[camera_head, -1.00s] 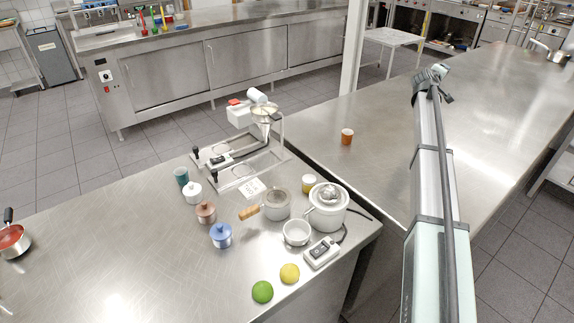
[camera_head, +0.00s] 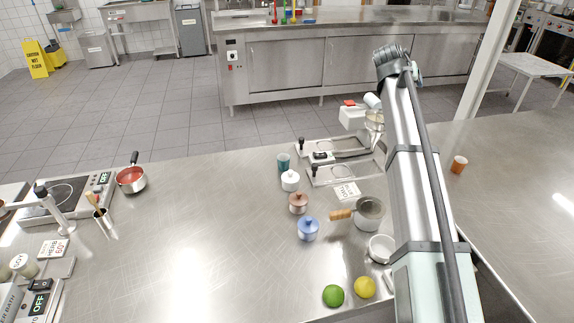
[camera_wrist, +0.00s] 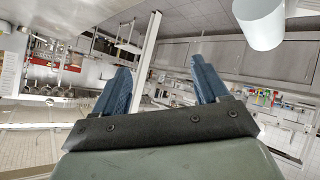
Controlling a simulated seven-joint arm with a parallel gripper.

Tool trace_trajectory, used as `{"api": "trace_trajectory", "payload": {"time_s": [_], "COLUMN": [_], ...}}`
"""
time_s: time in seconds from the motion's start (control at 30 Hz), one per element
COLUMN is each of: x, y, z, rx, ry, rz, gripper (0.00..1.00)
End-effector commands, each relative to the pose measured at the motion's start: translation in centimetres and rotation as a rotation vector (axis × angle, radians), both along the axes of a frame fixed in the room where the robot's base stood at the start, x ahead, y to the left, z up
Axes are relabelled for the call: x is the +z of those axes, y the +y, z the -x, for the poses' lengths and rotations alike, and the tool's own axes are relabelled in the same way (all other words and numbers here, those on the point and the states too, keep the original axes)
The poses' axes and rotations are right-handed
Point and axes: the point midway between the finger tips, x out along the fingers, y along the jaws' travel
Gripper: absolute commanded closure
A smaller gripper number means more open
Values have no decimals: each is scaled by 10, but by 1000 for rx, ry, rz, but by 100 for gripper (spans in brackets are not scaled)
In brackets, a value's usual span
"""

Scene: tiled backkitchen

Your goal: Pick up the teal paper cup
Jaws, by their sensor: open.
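The teal paper cup (camera_head: 284,163) stands upright on the steel counter in the head view, just behind a white lidded pot (camera_head: 290,180). In the wrist view my gripper (camera_wrist: 160,80) is open, its two blue fingers apart with nothing between them. It points out across the room, and the teal cup is not in that view. In the head view my arm rises on the right, to the right of the cup and well away from it; the fingers cannot be made out there.
A brown pot (camera_head: 298,203), a blue pot (camera_head: 308,229) and a wooden-handled pan (camera_head: 369,214) stand near the cup. A metal stand (camera_head: 345,172) is right of it. A lime (camera_head: 333,295) and lemon (camera_head: 365,287) lie in front. The counter left of the cup is clear.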

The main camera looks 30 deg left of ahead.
Motion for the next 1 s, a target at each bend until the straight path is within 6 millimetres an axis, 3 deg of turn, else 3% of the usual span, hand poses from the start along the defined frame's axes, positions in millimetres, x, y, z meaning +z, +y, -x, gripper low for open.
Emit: {"api": "trace_trajectory", "payload": {"time_s": [0.03,0.1,0.3,0.5,0.6,0.8,1.0], "x": [-3,-9,-35,-61,-71,-80,-95], "y": [26,57,140,205,227,248,253], "z": [22,49,139,236,277,325,328], "rx": [9,12,19,17,14,5,1], "ry": [22,63,206,366,432,510,528], "rz": [-32,-80,-199,-278,-300,-315,-316], "gripper": [26,26,26,26,26,26,26]}}
